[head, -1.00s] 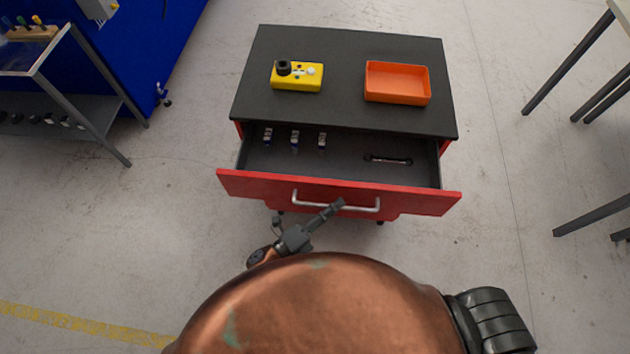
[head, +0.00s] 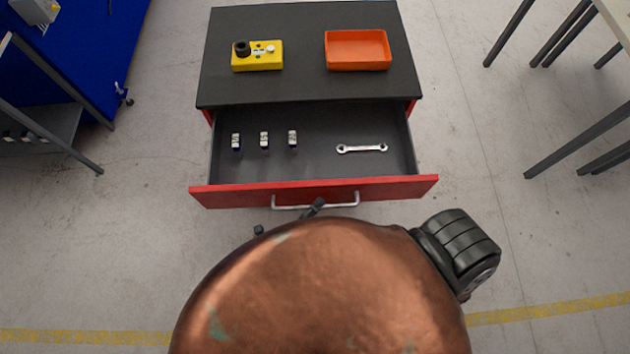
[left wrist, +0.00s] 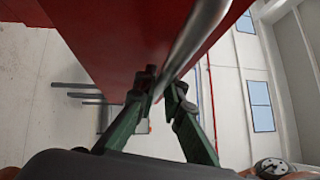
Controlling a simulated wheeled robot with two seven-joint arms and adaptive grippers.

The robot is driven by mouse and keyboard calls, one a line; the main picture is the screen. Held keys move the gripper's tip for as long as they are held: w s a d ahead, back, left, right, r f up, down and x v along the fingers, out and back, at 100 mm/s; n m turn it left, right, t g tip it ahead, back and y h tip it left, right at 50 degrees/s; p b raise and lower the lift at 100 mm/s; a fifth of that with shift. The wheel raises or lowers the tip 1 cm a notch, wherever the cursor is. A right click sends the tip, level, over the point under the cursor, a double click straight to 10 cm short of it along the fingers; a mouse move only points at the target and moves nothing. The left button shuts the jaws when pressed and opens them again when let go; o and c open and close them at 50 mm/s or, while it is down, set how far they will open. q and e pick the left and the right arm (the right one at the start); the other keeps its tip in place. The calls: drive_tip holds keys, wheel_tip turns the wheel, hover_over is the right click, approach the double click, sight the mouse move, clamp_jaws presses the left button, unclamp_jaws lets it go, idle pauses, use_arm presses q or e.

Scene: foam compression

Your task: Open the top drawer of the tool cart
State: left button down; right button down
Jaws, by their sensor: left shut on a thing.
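The tool cart (head: 300,85) stands ahead of me with a dark top and red sides. Its top drawer (head: 315,190) is pulled well out, and its dark inside shows. The silver bar handle (head: 345,200) is on the red drawer front and also shows in the left wrist view (left wrist: 195,40). My left gripper (head: 315,207) is at the middle of the handle, mostly hidden behind my copper-coloured body part. In the left wrist view its green-grey fingers (left wrist: 163,88) are shut around the bar. My right gripper is not in view.
The drawer holds several small blue-and-white items (head: 264,139) and a wrench (head: 362,148). On the cart top are a yellow device (head: 258,56) and an orange tray (head: 358,50). Table legs (head: 580,140) stand at the right, a metal-framed stand (head: 55,75) at the left. Floor beside the cart is clear.

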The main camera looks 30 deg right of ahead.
use_arm(q)
drive_tip(key=c, duration=2)
unclamp_jaws()
drive_tip(key=shift+a, duration=0.1)
drive_tip(key=v, duration=1.2)
drive_tip(key=shift+w, duration=0.1)
